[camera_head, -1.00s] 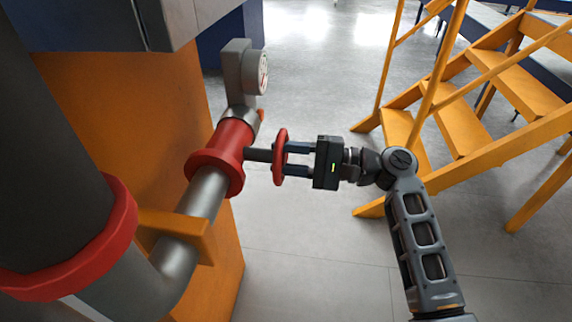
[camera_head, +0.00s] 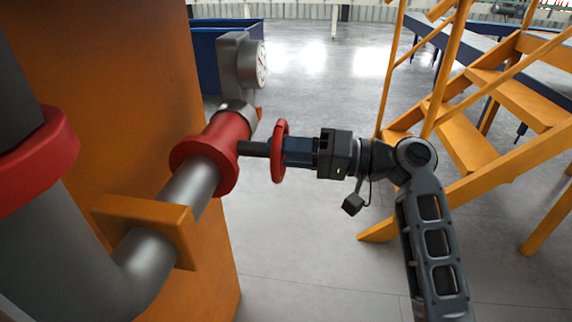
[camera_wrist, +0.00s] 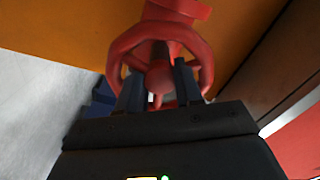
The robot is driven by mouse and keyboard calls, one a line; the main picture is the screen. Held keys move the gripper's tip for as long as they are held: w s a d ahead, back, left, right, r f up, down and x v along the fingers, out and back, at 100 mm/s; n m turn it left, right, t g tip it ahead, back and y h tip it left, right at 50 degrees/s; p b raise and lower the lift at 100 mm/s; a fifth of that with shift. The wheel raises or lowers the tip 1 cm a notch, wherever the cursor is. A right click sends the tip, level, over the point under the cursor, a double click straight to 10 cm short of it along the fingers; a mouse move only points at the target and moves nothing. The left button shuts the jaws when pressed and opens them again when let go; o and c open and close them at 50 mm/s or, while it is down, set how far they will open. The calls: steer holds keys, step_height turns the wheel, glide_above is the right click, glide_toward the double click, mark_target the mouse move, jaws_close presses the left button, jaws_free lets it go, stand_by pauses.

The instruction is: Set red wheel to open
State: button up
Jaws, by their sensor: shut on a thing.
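The red wheel (camera_head: 279,151) stands edge-on in the head view, on a dark stem from the red valve body (camera_head: 216,150) on the grey pipe. My gripper (camera_head: 292,152) reaches it from the right, its fingers at the wheel. In the wrist view the wheel (camera_wrist: 163,43) shows as a spoked ring with a round hub. The fingers of my gripper (camera_wrist: 160,85) are on either side of the hub, inside the ring, and shut on the wheel. The exact contact between fingers and spokes is partly hidden.
A round gauge (camera_head: 260,64) sits on a grey mount above the valve. An orange panel (camera_head: 140,100) stands behind the pipe. A yellow staircase (camera_head: 470,150) is at the right, close to my arm. Open grey floor lies between.

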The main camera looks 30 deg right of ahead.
steer(key=shift+f+n+b, duration=0.2)
steer(key=shift+n+b, duration=0.75)
steer(key=shift+n, duration=0.15)
steer(key=o, duration=0.8)
steer(key=shift+r, duration=0.1)
steer(key=shift+c, duration=0.2)
steer(key=v, duration=0.8)
steer(key=shift+a, duration=0.15)
